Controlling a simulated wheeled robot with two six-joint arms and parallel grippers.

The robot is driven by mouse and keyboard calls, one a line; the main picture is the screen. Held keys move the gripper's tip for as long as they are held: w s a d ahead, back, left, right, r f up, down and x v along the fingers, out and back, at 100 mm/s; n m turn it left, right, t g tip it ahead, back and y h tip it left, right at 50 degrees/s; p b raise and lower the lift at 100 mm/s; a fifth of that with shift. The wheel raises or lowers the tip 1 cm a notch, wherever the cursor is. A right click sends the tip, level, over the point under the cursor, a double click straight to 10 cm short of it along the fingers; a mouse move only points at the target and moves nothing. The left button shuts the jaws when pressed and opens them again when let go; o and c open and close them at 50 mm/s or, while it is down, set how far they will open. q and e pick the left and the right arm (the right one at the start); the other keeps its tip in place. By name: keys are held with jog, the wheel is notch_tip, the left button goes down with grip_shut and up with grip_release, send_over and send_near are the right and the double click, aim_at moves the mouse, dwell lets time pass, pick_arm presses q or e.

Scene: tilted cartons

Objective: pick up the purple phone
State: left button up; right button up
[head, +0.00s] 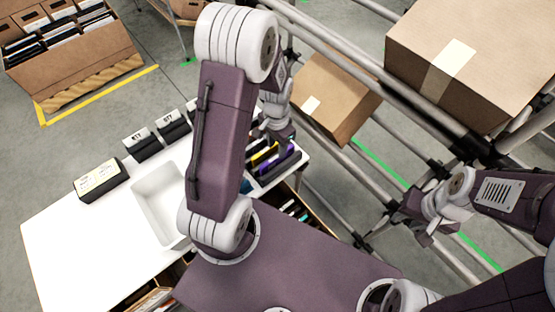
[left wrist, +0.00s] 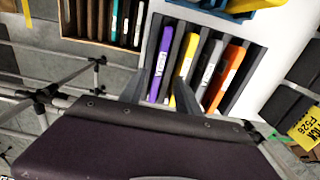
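The purple phone (left wrist: 160,65) stands on edge in a dark slotted rack, beside a yellow, a grey and an orange one in the left wrist view. In the head view the purple phone (head: 281,160) shows in the rack at the table's right end. My left gripper (left wrist: 157,70) points down at the rack, its dark fingers apart on either side of the purple phone; contact cannot be made out. In the head view my left gripper (head: 277,130) is partly hidden behind my arm. My right gripper (head: 402,228) is open and empty, off to the right.
The white table (head: 75,235) holds a white tray (head: 150,205) and black labelled boxes (head: 100,180). Pipe rails with tilted cartons (head: 330,95) stand at the right.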

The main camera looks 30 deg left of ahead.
aim_at(277, 155)
pick_arm(q)
jog(key=shift+f, duration=0.15)
notch_tip(277, 155, down, 5)
jog(key=shift+d+r+b, duration=0.1)
jog(key=shift+r+b, duration=0.1)
jog(key=shift+b, duration=0.15)
jog(key=shift+w+f, duration=0.1)
jog(key=shift+f, duration=0.05)
jog(key=shift+c, duration=0.9)
grip_shut()
